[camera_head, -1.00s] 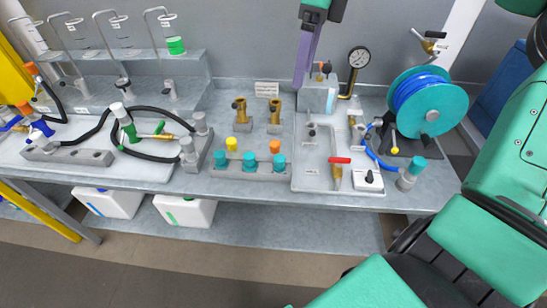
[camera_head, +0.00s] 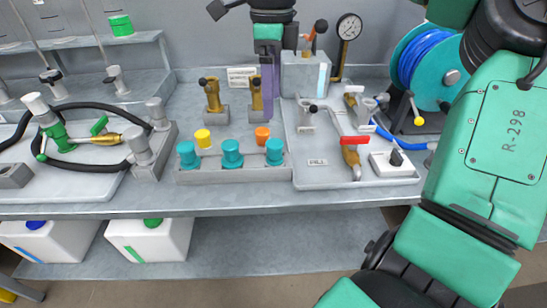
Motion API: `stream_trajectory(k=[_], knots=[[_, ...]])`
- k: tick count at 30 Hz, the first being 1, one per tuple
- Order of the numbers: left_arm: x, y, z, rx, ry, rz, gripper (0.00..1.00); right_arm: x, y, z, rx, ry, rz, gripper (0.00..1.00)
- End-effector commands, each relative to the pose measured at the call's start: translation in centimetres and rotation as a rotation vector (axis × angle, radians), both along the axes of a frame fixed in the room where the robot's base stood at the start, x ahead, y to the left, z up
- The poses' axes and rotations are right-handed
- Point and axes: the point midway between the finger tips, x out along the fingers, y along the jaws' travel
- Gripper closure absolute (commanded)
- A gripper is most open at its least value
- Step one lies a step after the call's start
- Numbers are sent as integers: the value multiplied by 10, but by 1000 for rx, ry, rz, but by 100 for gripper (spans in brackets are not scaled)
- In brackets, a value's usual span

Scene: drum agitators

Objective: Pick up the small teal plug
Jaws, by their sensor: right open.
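Three teal plugs stand upright in a row in a grey block (camera_head: 225,176) at the bench front: left (camera_head: 188,156), middle (camera_head: 232,153) and right (camera_head: 275,152). The right one looks slightly narrower than the others. Behind them are a yellow plug (camera_head: 203,138) and an orange plug (camera_head: 263,135). My right gripper (camera_head: 267,112) hangs down from the top with purple fingers. It is open and empty, in line above the orange plug and right teal plug, and partly covers a brass fitting. Its exact height is hard to tell. My left gripper is not in view.
Two brass fittings (camera_head: 212,97) stand behind the plugs. To the right is a grey tray (camera_head: 320,174) with a red-handled valve (camera_head: 354,150). A blue hose reel (camera_head: 414,62) stands behind it. A black hose assembly (camera_head: 100,140) lies at left. My right arm covers the right side.

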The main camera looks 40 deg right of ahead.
Motion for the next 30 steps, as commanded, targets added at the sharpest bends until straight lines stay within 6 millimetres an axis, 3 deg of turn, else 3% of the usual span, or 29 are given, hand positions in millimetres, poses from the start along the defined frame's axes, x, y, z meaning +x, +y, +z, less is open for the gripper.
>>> stream_trajectory(k=[6,11,16,19,25,26,30], knots=[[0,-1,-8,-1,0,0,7,-1,0,-56,3,4,0,22],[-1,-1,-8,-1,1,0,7,-1,0,-76,3,3,0,22],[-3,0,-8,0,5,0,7,-4,-2,-109,3,4,0,22],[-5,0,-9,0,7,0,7,-3,-2,-121,3,1,0,22],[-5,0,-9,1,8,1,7,-3,-2,-123,1,0,-1,22],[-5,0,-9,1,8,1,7,-3,-2,-123,1,0,-1,30],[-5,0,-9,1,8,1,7,-3,-2,-122,2,1,-1,83]])
